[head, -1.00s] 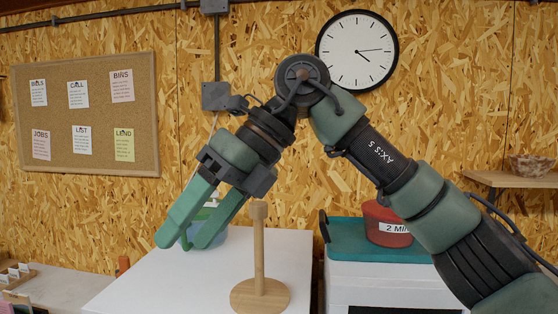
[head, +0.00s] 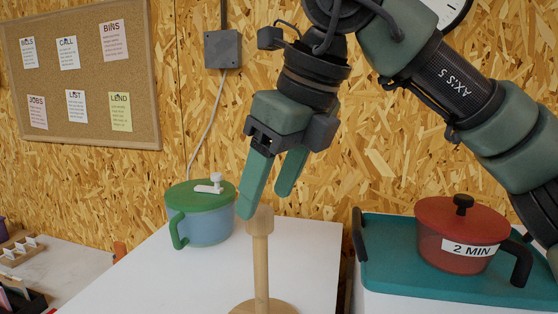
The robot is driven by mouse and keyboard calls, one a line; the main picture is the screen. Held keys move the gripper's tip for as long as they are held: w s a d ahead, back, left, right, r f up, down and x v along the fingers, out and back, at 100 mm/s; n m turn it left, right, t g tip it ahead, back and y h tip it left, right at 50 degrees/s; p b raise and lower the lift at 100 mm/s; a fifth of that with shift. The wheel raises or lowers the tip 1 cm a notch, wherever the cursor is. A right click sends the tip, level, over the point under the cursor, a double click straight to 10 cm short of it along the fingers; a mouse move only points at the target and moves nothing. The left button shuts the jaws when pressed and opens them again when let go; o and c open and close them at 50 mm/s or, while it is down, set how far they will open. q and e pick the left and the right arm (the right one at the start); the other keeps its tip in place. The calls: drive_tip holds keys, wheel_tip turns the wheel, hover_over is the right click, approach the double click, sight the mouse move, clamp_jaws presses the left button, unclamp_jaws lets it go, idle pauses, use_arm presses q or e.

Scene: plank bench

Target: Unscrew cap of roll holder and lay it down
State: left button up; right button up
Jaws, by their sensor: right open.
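The wooden roll holder (head: 261,270) stands upright on the white table, with a round base and a thin post. Its cap (head: 260,221) sits on top of the post. My right gripper (head: 266,203) is open and points down just above the cap. One fingertip is at the cap's upper left in the picture, and the other is behind and to the right, higher up. I cannot tell whether a finger touches the cap. My left gripper is not in view.
A blue pot with a green lid (head: 201,211) stands behind left of the holder. A red pot (head: 458,235) labelled "2 MIN" sits on a teal tray (head: 385,278) at right. The white tabletop (head: 150,280) is clear left of the holder.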

sight(261, 210)
drive_tip(key=shift+x, duration=1.15)
drive_tip(key=shift+w+a+f, duration=0.1)
drive_tip(key=shift+w+f, duration=0.2)
drive_tip(key=shift+f, duration=0.25)
clamp_jaws()
drive_tip(key=shift+r+n+y+p, duration=0.15)
drive_tip(key=shift+n+y+p, duration=0.15)
drive_tip(key=shift+n+p, duration=0.55)
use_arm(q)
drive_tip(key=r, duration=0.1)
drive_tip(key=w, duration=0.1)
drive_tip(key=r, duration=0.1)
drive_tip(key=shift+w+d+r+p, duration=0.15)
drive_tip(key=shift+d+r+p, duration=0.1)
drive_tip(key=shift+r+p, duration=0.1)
use_arm(e)
drive_tip(key=shift+n+g, duration=0.4)
drive_tip(key=shift+n, duration=0.15)
drive_tip(key=shift+w+n+g+p, duration=0.1)
drive_tip(key=shift+n+g+p, duration=0.3)
drive_tip(key=shift+n+p, duration=0.55)
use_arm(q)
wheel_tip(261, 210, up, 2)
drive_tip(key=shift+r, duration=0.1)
use_arm(e)
drive_tip(key=shift+n+y, duration=0.3)
drive_tip(key=shift+n, duration=0.25)
